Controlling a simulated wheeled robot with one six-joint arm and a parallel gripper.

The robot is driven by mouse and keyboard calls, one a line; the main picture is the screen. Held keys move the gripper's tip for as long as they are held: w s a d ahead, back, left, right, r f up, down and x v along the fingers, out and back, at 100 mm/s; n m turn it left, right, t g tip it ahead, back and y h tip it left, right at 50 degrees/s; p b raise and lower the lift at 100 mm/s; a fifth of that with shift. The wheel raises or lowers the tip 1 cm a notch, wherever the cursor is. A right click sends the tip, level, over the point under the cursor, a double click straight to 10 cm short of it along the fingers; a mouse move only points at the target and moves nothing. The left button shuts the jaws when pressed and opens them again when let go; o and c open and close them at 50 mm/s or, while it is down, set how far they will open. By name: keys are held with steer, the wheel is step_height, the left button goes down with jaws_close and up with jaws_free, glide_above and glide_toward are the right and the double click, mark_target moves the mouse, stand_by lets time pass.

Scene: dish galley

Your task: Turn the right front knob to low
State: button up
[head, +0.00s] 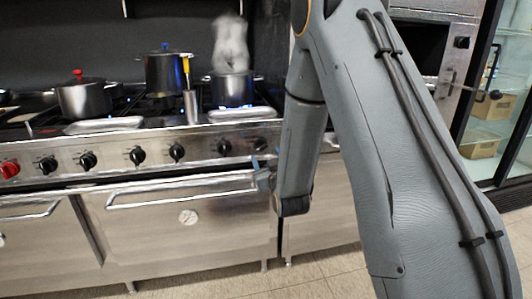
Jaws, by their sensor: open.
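The stove's front panel (110,163) carries a row of black knobs. The rightmost knob (260,143) in view is close to my arm, and another black knob (224,147) is just left of it. Their pointer settings are too small to read. A steaming pot (233,91) stands on the right burner, with blue flame under it. My gripper (261,170) shows only in part, as small bluish tips just below the rightmost knob, apart from it as far as I can see. It is open and appears empty; the rest is hidden by my arm.
A red knob (9,170) is at the panel's far left. A metal canister (191,106) holds a yellow-handled utensil. The oven handle (180,191) juts out below the panel.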

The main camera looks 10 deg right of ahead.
mark_target(262, 147)
steer(key=shift+w+r, duration=0.1)
steer(key=shift+w, duration=3.9)
steer(key=c, duration=1)
steer(key=shift+d, duration=0.2)
steer(key=shift+a, duration=0.1)
